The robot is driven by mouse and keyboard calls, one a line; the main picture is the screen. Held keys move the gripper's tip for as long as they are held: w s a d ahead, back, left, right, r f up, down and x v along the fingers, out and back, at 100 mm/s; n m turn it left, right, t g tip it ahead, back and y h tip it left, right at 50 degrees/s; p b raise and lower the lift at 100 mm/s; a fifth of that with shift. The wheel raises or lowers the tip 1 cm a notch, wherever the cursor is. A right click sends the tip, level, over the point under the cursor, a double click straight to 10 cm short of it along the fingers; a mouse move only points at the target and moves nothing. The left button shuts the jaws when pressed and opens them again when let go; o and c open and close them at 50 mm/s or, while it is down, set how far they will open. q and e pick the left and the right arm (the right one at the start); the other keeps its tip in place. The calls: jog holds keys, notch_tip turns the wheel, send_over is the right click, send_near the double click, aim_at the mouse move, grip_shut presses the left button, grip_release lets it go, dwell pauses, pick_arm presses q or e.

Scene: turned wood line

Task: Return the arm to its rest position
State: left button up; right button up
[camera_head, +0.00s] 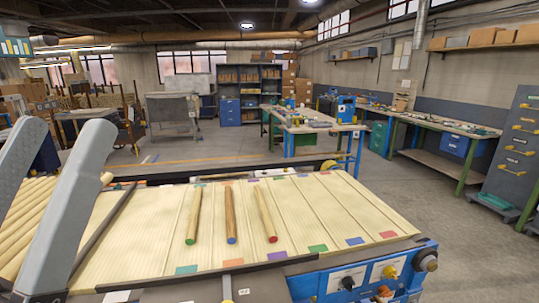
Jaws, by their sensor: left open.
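My left gripper (65,135) is at the far left, large and close to the camera. Its two grey fingers are apart and point away from me, with nothing visible between them. It is over the left end of the pale grooved bed (335,205). Three wooden rods lie apart on the bed, to the right of the gripper: one with a green end (194,215), one with a blue end (230,215) and one with a red end (265,212). My right gripper is not in view.
Several plain rods (28,215) lie side by side at the far left, partly hidden by my fingers. A blue control panel (370,278) with knobs is at the front right. Colored patches line the bed's edges. Workbenches (312,124) stand beyond open floor.

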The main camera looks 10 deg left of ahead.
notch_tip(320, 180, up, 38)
jog(key=p, duration=3.4)
jog(key=shift+p, duration=0.35)
